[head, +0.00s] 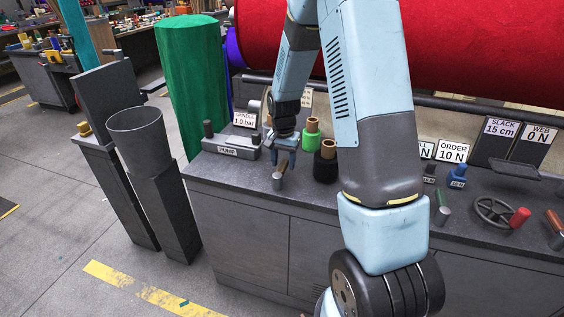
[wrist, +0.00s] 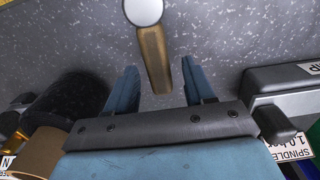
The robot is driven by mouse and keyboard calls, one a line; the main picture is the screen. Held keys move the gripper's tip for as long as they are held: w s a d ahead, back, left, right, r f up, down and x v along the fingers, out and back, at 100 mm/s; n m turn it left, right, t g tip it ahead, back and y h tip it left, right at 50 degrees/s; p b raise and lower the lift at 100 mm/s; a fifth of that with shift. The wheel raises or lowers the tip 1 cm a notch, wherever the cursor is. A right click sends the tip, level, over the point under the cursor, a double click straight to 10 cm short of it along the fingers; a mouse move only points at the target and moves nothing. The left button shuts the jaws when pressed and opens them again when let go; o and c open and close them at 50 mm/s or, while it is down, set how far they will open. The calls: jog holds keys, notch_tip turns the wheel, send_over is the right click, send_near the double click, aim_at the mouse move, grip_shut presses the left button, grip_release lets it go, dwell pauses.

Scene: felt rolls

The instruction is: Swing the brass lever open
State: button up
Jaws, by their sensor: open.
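The brass lever (wrist: 153,62) shows in the wrist view as a short brass bar with a round pale grey knob (wrist: 144,10) at its far end. In the head view the lever (head: 279,178) is small, near the front edge of the grey bench top. My gripper (head: 284,157) is above the bench, just behind the knob, fingers pointing down. In the wrist view my gripper (wrist: 159,70) is open, its two blue fingers on either side of the bar's near end with gaps on both sides. Nothing is held. The lever's pivot is not clearly visible.
A grey pump box (head: 229,148) stands left of my gripper. A green spool (head: 312,134) and a black spool (head: 326,162) stand close on its right. A handwheel (head: 493,212) and blue weight (head: 457,176) are farther right. The bench top in front is clear.

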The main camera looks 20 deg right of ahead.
jog(key=shift+f, duration=0.2)
grip_shut()
dwell(0.5)
